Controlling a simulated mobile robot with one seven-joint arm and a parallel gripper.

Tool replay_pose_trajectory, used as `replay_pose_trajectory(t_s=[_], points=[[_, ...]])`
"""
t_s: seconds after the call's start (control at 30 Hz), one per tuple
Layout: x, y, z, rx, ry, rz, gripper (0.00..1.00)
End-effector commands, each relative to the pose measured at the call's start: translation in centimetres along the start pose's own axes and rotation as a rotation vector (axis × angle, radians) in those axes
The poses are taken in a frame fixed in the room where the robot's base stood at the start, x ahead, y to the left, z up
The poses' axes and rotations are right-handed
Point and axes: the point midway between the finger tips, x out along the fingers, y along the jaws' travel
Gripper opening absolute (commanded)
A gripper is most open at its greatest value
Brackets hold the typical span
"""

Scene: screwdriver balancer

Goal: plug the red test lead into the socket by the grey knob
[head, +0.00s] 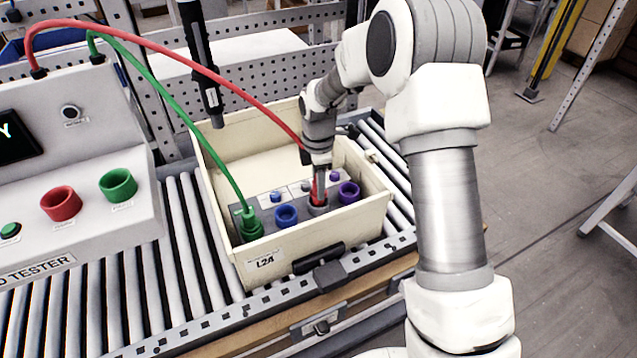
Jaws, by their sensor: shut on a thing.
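The red test lead (165,48) arcs from the top of the tester to my gripper. My gripper (319,172) points down over the panel in the cream crate and is shut on the lead's red plug (319,190). The plug is upright at the grey-rimmed socket (317,209), between the blue socket (286,216) and the purple socket (349,192). Its lower end seems to be at or within the rim; I cannot tell how deep. A small grey knob (306,187) shows faintly behind that socket, partly hidden by my gripper.
The green lead (170,92) runs to a green plug (249,222) at the panel's left end. The crate (222,160) stands on a roller conveyor. The tester (75,150) is at the left.

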Motion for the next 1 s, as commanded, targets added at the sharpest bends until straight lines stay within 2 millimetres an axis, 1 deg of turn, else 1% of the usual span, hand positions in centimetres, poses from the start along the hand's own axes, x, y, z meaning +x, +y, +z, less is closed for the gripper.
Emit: replay_pose_trajectory(t_s=[0.8, 1.0], points=[[2.1, 0.0, 0.0, 0.0, 0.001, 0.001, 0.0], [2.3, 0.0, 0.0, 0.0, 0.001, 0.001, 0.0]])
